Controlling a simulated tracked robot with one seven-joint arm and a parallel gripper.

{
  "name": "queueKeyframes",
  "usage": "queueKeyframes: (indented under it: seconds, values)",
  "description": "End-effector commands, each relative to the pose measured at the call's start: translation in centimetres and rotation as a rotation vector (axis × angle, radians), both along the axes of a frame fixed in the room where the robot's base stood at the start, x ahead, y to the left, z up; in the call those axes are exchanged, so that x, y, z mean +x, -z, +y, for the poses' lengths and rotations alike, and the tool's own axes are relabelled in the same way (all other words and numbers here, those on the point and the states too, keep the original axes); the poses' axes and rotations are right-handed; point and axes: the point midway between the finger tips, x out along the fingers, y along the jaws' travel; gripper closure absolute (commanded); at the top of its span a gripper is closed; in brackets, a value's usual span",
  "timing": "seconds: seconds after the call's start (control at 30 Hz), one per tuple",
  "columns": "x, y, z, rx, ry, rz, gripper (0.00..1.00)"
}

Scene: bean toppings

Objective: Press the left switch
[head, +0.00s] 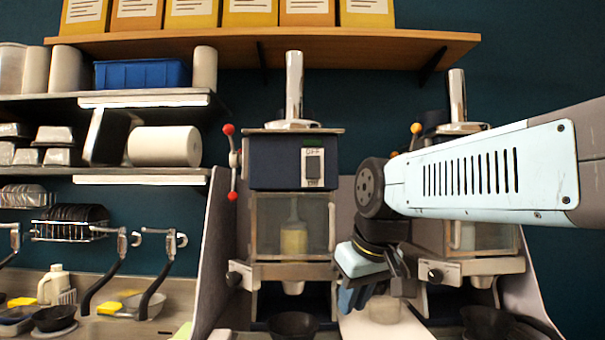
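The left switch (313,165) is a small panel with a dark rocker and the letters OFF above it. It sits on the dark blue front of the left dispenser machine (275,163), right of centre. My gripper (352,299) hangs below and to the right of the switch, apart from it, and points downward. Its fingertips are small and seen at an angle, so I cannot tell whether they are open. No held object can be made out. My arm crosses in front of the right machine (482,235) and hides its upper front and any switch there.
A black bowl (292,325) stands under the left machine and another (487,320) under the right one. A lever with red balls (232,163) stands left of the switch. A wooden shelf (270,45) runs above. The space directly before the switch looks clear.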

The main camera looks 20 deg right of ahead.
Motion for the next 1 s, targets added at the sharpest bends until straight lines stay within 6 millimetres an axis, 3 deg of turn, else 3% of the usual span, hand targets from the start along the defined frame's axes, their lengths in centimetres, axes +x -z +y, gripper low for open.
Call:
queueKeyframes:
  seconds: [0.03, 0.17, 0.5, 0.8, 1.0]
  values:
    - [1.3, -1.9, -0.2, -0.008, -0.029, -0.005, 0.88]
    - [3.9, -6.4, -0.5, -0.035, -0.123, -0.015, 1.0]
    - [10.3, -17.3, -1.7, -0.115, -0.384, -0.059, 1.0]
    - [15.1, -25.4, -3.0, -0.206, -0.631, -0.116, 1.0]
    - [17.5, -29.6, -3.9, -0.275, -0.787, -0.156, 1.0]
